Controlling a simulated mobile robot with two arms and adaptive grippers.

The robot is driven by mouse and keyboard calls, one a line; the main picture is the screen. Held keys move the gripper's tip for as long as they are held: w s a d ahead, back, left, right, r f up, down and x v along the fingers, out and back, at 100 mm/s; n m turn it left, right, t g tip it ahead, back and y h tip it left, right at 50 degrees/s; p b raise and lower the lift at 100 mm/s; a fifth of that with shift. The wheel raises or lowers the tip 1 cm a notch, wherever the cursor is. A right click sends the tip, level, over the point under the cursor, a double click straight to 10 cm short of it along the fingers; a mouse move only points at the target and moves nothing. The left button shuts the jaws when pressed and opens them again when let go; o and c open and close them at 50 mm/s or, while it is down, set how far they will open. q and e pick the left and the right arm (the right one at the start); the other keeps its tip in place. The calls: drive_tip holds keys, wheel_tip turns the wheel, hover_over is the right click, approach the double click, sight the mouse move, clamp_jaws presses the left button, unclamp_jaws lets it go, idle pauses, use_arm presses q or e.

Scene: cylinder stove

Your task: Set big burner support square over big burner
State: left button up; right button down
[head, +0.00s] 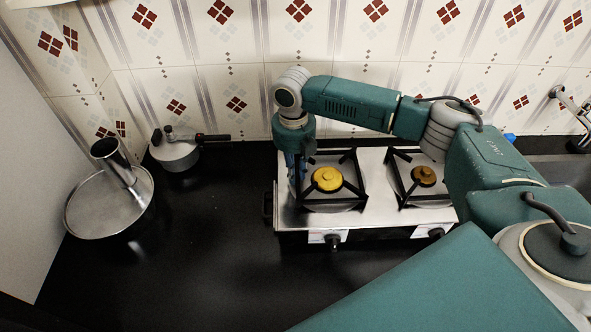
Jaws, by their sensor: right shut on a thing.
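The big burner (326,178) has a yellow cap and sits on the left half of the steel stove (381,212). The black square big burner support (361,176) is around and over it, with prongs pointing in toward the cap. It looks roughly in line with the stove; whether it rests flat on the top I cannot tell. My right gripper (297,170) points down at the support's left side and is shut on it. My own wrist hides part of that side and the support's back left corner. My left gripper is out of view.
The small burner (424,175) with a brown cap sits at the right under its own black support (404,196). The dark counter (215,240) between is clear. The tiled wall is close behind.

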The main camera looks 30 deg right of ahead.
drive_tip(key=c, duration=1.7)
unclamp_jaws()
drive_tip(key=shift+r, duration=0.35)
wheel_tip(320, 180, up, 12)
drive_tip(key=b, duration=0.3)
drive_tip(key=shift+a+f, duration=0.15)
drive_tip(key=shift+f, duration=0.1)
drive_tip(key=shift+f, duration=0.15)
